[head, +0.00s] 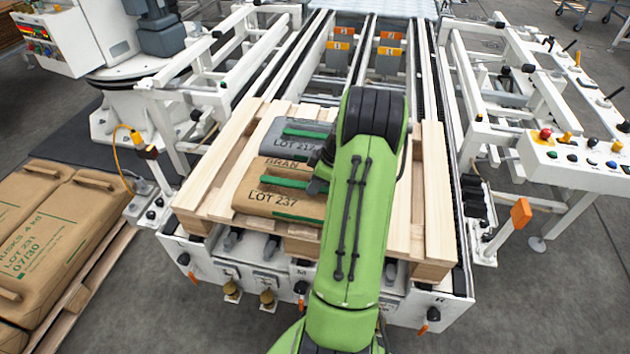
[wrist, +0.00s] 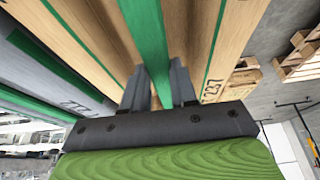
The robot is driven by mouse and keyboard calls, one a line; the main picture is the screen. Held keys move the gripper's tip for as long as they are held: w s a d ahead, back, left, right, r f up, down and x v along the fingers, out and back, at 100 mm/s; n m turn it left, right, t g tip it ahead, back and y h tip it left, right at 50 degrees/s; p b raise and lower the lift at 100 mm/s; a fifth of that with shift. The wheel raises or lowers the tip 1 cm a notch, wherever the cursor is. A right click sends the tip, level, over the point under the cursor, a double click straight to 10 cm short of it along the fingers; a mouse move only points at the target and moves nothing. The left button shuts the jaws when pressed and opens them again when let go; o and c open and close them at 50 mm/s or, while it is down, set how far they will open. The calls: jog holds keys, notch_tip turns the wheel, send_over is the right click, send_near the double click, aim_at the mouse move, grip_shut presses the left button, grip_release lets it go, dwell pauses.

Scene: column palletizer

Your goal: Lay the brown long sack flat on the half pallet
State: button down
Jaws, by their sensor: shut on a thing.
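The brown long sack (head: 283,204), printed BRAN and LOT 237, lies level over the left part of the half pallet (head: 431,190), beside a grey sack. In the wrist view the brown sack (wrist: 203,30) fills the upper middle, with a green grip strip (wrist: 145,30) along it. My gripper (wrist: 158,88) is shut on that strip, its two dark fingers on either side. In the head view my gripper (head: 318,178) is partly hidden behind my green arm at the sack's right end. I cannot tell whether the sack's underside touches the boards.
The grey sack (head: 290,137), marked LOT 217, lies just behind the brown one; it also shows in the wrist view (wrist: 50,75). Bare pallet boards show at the right. Brown sacks (head: 60,225) lie on another pallet at left. A button panel (head: 585,160) stands right.

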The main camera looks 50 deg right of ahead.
jog(key=c, duration=0.9)
grip_release()
jog(key=p+v, duration=0.4)
jog(key=v, duration=0.8)
jog(key=w+a+r, duration=0.2)
jog(key=a+r, duration=0.2)
jog(key=a, duration=0.3)
jog(key=w+a+r+m+h, duration=0.1)
jog(key=a+r, duration=0.3)
jog(key=a, duration=0.4)
jog(key=w+a+r, duration=0.2)
jog(key=a+r, duration=0.2)
jog(key=a, duration=0.3)
jog(key=s+a+m, duration=0.1)
jog(key=s+a, duration=0.3)
jog(key=a, duration=0.1)
jog(key=s+a+m+t, duration=0.1)
jog(key=s+a, duration=0.3)
jog(key=s, duration=0.1)
jog(key=s+a+m, duration=0.1)
jog(key=s+a, duration=0.3)
jog(key=a, duration=0.1)
jog(key=shift+s+a+r+m+t+h, duration=0.2)
jog(key=shift+a+r+m+t+h, duration=0.1)
jog(key=shift+a+r+h, duration=0.1)
